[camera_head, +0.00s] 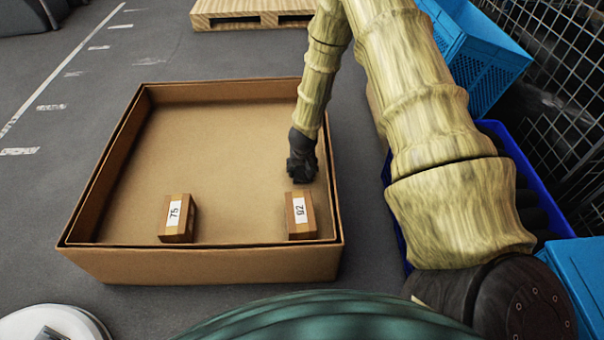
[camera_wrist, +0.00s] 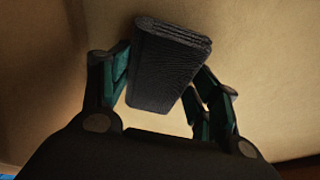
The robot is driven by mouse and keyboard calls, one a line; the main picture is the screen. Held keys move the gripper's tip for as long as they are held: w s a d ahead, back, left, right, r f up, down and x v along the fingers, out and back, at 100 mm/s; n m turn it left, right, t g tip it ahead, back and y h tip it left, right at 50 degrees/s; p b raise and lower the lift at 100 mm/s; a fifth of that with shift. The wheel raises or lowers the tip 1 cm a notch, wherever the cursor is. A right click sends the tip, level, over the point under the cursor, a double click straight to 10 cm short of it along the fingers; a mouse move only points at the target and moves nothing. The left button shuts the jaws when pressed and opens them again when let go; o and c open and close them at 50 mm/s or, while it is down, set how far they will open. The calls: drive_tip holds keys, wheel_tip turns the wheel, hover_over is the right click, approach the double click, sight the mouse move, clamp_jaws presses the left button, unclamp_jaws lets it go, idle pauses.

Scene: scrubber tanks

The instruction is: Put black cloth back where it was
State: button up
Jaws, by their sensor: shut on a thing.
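The black cloth (camera_wrist: 166,67) is a dark, folded, textured bundle between the fingers of my gripper (camera_wrist: 165,88) in the wrist view. My gripper is shut on it. In the head view my gripper (camera_head: 302,168) points down inside the right part of a large open cardboard box (camera_head: 205,264). The cloth cannot be told apart from the dark gripper there. I cannot tell whether the cloth touches the box floor.
Two small brown boxes stand in the front of the large box: one labelled 75 (camera_head: 178,219) at left, one with a number label (camera_head: 300,216) at right, just in front of my gripper. A blue crate (camera_head: 490,62), a dark-blue bin (camera_head: 545,205) and wire mesh lie right. A wooden pallet (camera_head: 250,14) lies behind.

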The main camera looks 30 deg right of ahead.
drive_tip(key=shift+f, duration=0.5)
drive_tip(key=shift+r, duration=0.1)
drive_tip(key=o, duration=1.3)
drive_tip(key=shift+c, duration=0.2)
drive_tip(key=p+v, duration=0.5)
drive_tip(key=v, duration=0.7)
